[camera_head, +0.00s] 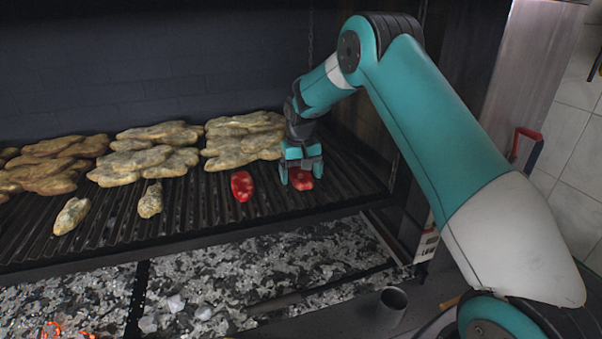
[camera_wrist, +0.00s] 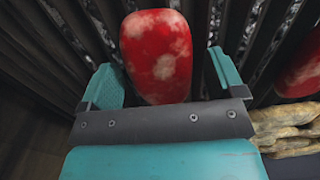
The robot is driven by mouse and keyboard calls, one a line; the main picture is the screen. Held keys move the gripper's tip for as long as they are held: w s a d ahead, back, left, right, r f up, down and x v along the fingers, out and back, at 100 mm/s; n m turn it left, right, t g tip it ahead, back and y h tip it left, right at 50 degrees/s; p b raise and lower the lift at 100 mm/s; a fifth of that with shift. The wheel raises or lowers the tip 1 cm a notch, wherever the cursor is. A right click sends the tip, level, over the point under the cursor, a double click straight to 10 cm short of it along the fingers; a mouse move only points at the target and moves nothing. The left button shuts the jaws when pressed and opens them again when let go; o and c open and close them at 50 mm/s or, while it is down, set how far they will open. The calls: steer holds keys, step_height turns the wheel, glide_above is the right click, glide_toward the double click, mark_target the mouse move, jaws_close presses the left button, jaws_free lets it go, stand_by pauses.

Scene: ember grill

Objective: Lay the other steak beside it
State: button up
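Two raw red steaks are on the grill grate (camera_head: 343,182). One steak (camera_head: 242,186) lies clear of my gripper, to its left in the head view; part of it shows at the right edge of the wrist view (camera_wrist: 303,70). The other steak (camera_head: 299,179) is under my gripper (camera_head: 300,177). In the wrist view this steak (camera_wrist: 157,55) lies between and beyond the teal fingers of my gripper (camera_wrist: 168,80). The fingers are spread wide, with gaps on both sides of the steak. The steak appears to rest on the bars.
Piles of browned meat (camera_head: 240,139) cover the back of the grate. Two browned pieces (camera_head: 150,200) (camera_head: 71,215) lie further left. Ash and coals (camera_head: 270,262) are below the front edge. A metal cup (camera_head: 391,304) stands in front. The grill's dark side wall is close on the right.

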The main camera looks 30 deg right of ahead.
mark_target(301, 173)
steer(key=shift+r, duration=0.15)
step_height(301, 173, up, 12)
steer(key=b, duration=0.2)
steer(key=shift+b, duration=0.4)
